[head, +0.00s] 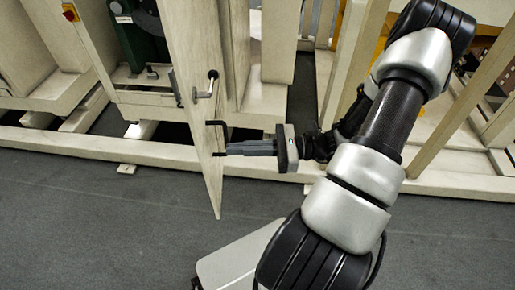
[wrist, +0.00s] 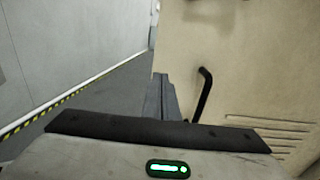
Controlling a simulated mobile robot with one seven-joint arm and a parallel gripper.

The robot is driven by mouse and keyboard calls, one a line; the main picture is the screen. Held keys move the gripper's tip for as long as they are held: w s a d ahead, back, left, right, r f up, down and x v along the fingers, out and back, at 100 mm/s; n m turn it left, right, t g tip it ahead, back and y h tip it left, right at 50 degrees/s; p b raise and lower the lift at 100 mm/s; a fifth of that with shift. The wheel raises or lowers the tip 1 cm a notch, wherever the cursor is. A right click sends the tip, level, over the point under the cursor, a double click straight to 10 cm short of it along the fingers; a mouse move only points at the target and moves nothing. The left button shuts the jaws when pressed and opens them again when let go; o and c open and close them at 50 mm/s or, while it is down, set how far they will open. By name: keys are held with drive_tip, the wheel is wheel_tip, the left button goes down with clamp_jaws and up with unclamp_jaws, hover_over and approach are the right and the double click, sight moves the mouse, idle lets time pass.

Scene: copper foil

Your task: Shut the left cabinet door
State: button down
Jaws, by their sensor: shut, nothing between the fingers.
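The left cabinet door (head: 190,45) is a tall beige panel standing open, swung out toward me in the head view. It carries a metal lever (head: 205,88) and, lower down, a black bar handle (head: 220,124). My gripper (head: 229,150) is shut and empty, pointing left at the door's right face just below the black handle. I cannot tell if the fingertips touch the panel. In the wrist view the door (wrist: 255,60) fills the right side, with the black handle (wrist: 203,95) just right of my fingers (wrist: 160,97).
Beige cabinet frames and posts (head: 283,40) stand behind, with a low beige rail (head: 90,147) along the floor. A green machine (head: 140,35) sits inside at left. Dark grey floor (head: 90,215) is clear in front. A pale wall (wrist: 70,50) with a yellow-black strip stands at left in the wrist view.

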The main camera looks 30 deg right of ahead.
sight(203, 150)
drive_tip(key=x, duration=0.5)
drive_tip(key=shift+w+a+b, duration=0.1)
drive_tip(key=shift+a+b, duration=0.25)
